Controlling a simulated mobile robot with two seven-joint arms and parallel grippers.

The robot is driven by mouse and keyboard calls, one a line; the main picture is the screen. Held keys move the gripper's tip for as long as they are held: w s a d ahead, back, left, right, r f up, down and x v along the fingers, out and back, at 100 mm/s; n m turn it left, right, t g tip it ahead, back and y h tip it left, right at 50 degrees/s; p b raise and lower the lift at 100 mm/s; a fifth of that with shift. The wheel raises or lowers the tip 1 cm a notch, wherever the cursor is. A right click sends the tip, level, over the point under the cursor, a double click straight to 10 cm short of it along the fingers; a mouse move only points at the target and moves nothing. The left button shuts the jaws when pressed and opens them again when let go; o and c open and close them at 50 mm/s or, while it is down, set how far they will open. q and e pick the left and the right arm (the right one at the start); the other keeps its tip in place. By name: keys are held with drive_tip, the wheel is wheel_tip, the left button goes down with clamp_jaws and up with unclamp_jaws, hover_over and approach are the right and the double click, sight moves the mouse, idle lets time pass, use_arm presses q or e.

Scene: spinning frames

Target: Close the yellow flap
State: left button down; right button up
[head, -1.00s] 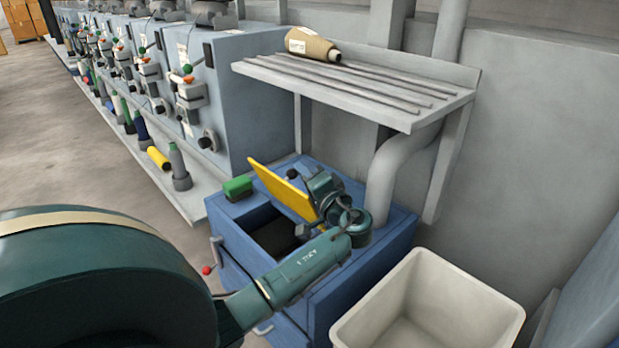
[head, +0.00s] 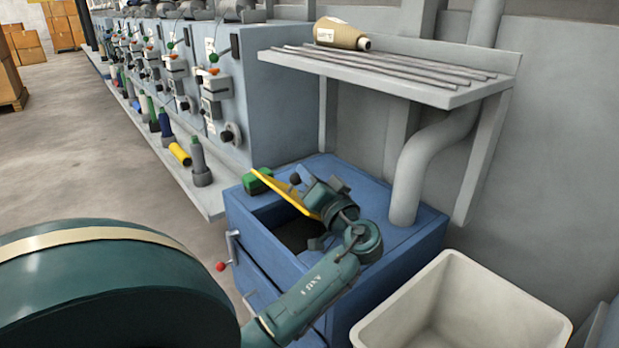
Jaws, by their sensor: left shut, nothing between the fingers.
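The yellow flap (head: 288,194) is on top of the blue box (head: 398,240). It is tilted, partly raised over a dark square opening (head: 290,232), which still shows beneath it. My left gripper (head: 322,194) is at the flap's right side, very close to it or touching it; I cannot tell which. It is shut and empty. Its fingertips are hard to make out against the dark wrist. My right gripper is not in view.
A grey pipe (head: 412,175) rises from the box. A shelf (head: 440,95) with a cone of yarn (head: 341,34) overhangs behind. A pale bin (head: 460,305) stands at front right. Spinning machines (head: 280,80) line the left.

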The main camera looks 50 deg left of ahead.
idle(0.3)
